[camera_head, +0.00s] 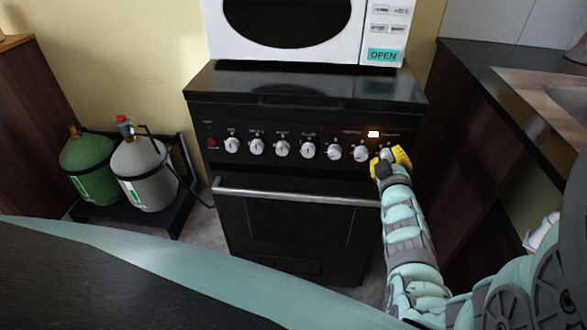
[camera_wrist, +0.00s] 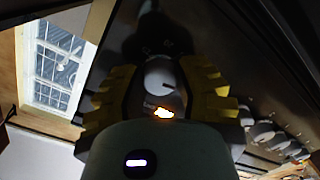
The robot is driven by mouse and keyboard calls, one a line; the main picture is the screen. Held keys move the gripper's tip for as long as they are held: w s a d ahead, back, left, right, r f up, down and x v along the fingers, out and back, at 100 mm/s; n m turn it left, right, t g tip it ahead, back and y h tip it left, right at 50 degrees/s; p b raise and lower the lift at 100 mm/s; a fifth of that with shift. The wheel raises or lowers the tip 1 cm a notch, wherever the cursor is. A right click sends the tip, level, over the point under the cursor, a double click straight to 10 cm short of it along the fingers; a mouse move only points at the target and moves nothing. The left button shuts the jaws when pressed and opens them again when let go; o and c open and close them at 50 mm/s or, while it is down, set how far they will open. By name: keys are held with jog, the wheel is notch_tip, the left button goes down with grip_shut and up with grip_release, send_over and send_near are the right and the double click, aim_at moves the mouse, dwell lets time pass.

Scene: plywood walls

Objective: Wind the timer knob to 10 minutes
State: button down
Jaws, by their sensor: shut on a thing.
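The timer knob (camera_head: 386,154), a pale round knob, is at the right end of the knob row on the black oven's front panel. My gripper (camera_head: 391,163), with yellow fingers, is at this knob and partly hides it. In the wrist view my gripper (camera_wrist: 159,84) has one finger on each side of the round knob (camera_wrist: 159,72), which shows a dark pointer mark. It is shut on the knob. The dial's printed marks are too small and dark to read, so the setting cannot be told.
The oven (camera_head: 295,235) has several other knobs left of my gripper and a long door handle (camera_head: 290,194) below. A microwave (camera_head: 290,50) stands on top. Dark cabinets (camera_head: 480,170) flank the right side; gas bottles (camera_head: 145,172) stand left.

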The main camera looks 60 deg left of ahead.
jog(key=shift+f, duration=0.3)
jog(key=c, duration=1.1)
grip_release()
jog(key=o, duration=0.5)
jog(key=shift+r, duration=0.25)
jog(key=f+v, duration=0.1)
jog(key=v, duration=1.1)
jog(key=shift+r, duration=0.45)
